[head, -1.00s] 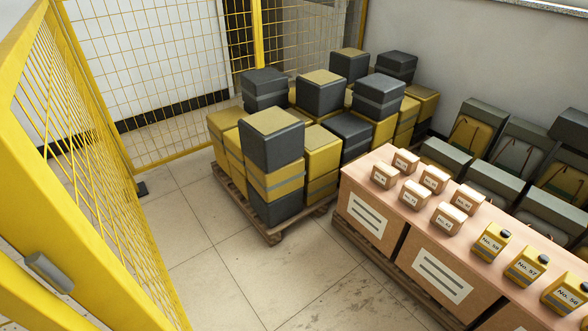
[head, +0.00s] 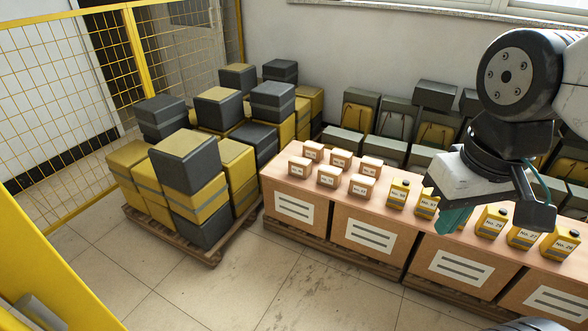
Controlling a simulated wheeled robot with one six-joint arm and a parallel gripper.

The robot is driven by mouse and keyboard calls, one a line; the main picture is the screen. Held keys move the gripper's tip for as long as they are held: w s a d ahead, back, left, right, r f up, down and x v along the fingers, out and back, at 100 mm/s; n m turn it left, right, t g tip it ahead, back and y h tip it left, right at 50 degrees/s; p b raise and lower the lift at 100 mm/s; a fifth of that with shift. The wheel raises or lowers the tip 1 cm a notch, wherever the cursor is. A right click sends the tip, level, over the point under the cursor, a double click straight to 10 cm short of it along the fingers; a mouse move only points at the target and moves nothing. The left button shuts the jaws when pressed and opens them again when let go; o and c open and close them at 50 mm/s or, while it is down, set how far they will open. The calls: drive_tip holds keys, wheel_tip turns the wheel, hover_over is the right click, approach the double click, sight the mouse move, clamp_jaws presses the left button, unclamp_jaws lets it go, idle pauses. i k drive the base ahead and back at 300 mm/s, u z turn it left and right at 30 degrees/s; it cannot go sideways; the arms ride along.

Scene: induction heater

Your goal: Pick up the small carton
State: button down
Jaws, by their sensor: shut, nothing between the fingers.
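Several small tan cartons with white labels stand upright in two short rows on the left end of a long pink-topped surface. A front-row carton (head: 299,167) is at the left, with another front carton (head: 329,176) and a third (head: 361,186) to its right. Back-row cartons (head: 341,159) stand behind them. Their label text is too small to read surely. My gripper (head: 452,220) is at the right, pointing down in front of the yellow bottles, to the right of the cartons and apart from them. It is shut and empty.
Yellow bottles (head: 398,194) with black caps fill the right part of the long surface (head: 285,185). Stacked yellow and grey boxes (head: 187,180) on a pallet stand at left. Yellow fencing (head: 60,110) borders the left. The floor (head: 240,285) in front is clear.

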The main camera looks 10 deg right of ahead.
sight(300, 167)
drive_tip(key=u, duration=0.05)
drive_tip(key=i, duration=2.1)
drive_tip(key=z, duration=0.1)
